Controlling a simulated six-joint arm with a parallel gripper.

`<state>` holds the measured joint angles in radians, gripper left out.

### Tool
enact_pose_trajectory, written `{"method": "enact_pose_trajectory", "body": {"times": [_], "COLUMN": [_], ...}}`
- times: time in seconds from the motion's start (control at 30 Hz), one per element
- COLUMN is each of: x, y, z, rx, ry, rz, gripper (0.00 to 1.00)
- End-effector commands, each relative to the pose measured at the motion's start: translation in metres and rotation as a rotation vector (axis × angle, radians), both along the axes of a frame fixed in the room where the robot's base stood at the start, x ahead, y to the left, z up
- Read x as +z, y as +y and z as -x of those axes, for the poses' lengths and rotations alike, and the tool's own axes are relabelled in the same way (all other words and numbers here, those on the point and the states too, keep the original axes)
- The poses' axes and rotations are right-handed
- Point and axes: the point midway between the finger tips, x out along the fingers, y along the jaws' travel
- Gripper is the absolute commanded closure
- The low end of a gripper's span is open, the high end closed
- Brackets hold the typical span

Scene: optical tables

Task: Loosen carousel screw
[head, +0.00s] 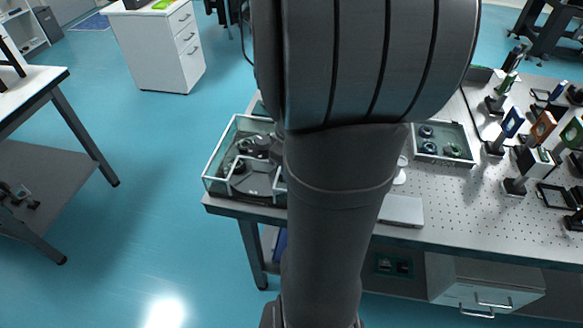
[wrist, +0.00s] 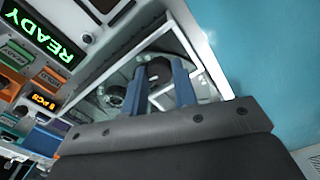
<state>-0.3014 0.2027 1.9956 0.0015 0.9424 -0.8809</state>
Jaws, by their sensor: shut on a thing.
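The carousel (head: 262,178) sits inside a clear-walled case (head: 222,160) at the left end of the optical table. In the wrist view, my gripper (wrist: 161,76) reaches into the case (wrist: 207,62) with its two blue fingers pointing down at the carousel. The fingers are shut on a dark round knob, the carousel screw (wrist: 160,68), one finger on each side. The lower part of the screw and its seat are hidden. In the head view my arm covers much of the middle, and the fingers cannot be made out clearly.
A tray with dark round parts (head: 442,144) stands right of my arm. Several optic mounts (head: 513,122) crowd the table's right side. In the wrist view, a device with a lit READY display (wrist: 45,35) and coloured labelled modules lies to the left. The case walls stand close around the fingers.

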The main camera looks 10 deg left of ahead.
Motion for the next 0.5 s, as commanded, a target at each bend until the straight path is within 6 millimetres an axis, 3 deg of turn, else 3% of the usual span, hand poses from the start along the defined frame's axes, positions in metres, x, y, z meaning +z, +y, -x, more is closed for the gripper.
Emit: {"method": "enact_pose_trajectory", "body": {"times": [0.27, 0.5], "x": [0.0, -0.0001], "y": [-0.0002, -0.0003], "z": [-0.0001, -0.0002], "rx": [-0.103, -0.298], "ry": [0.001, 0.001], "rz": [0.001, 0.002], "gripper": [0.97, 0.97]}}
